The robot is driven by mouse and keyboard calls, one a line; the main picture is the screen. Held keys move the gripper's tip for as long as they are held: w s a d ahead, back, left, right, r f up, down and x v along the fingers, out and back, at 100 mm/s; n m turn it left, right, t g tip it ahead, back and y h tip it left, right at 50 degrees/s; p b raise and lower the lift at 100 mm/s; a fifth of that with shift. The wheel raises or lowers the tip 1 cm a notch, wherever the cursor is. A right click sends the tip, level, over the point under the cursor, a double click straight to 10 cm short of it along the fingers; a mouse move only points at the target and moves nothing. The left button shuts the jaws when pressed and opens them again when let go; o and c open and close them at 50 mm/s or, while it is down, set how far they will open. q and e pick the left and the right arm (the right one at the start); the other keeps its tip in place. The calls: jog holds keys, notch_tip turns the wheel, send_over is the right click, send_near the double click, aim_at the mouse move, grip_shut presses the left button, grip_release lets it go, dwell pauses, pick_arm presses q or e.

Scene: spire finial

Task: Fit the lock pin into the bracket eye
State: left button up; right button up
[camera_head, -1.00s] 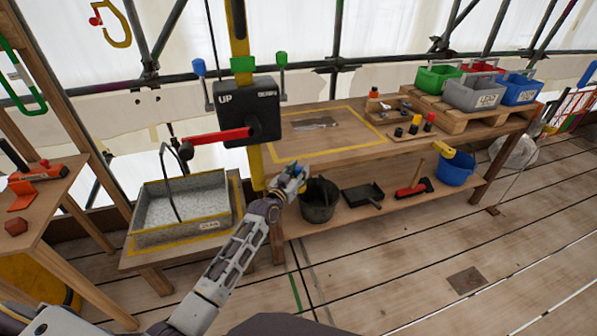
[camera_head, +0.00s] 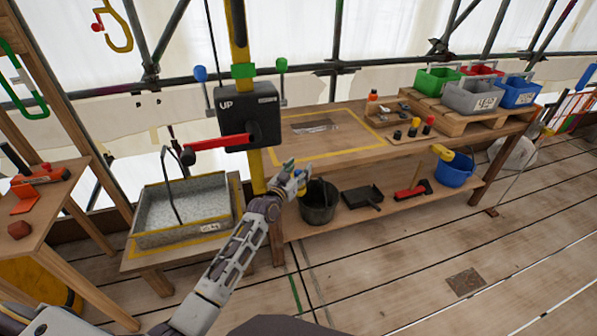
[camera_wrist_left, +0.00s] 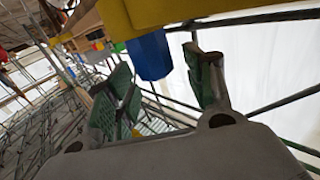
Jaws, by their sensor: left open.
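My left gripper (camera_head: 292,172) is at the front edge of the workbench, just right of the yellow post (camera_head: 256,172). In the left wrist view my left gripper (camera_wrist_left: 165,92) is open, with its green-padded fingers apart. A blue block-like part (camera_wrist_left: 150,55) under a yellow part (camera_wrist_left: 175,10) shows beyond and between the fingers; I cannot tell whether it is the lock pin. On the post, a dark box (camera_head: 247,116) marked UP has a red lever (camera_head: 217,142). A blue-topped rod (camera_head: 201,76) and a green-topped rod (camera_head: 281,66) flank a green block (camera_head: 243,71). I cannot single out the bracket eye.
The workbench (camera_head: 340,157) carries a yellow-outlined area, small parts and coloured bins (camera_head: 470,97). A black bucket (camera_head: 318,205) stands on the lower shelf, close to my gripper. A grey tray (camera_head: 182,208) sits left. Open plank floor lies in front.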

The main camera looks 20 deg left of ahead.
pick_arm(q)
jog(key=shift+r+p, duration=1.05)
jog(key=shift+r, duration=0.85)
jog(key=shift+f+b, duration=0.1)
jog(key=shift+b, duration=0.65)
jog(key=shift+r+p, duration=2.25)
jog(key=shift+r, duration=0.15)
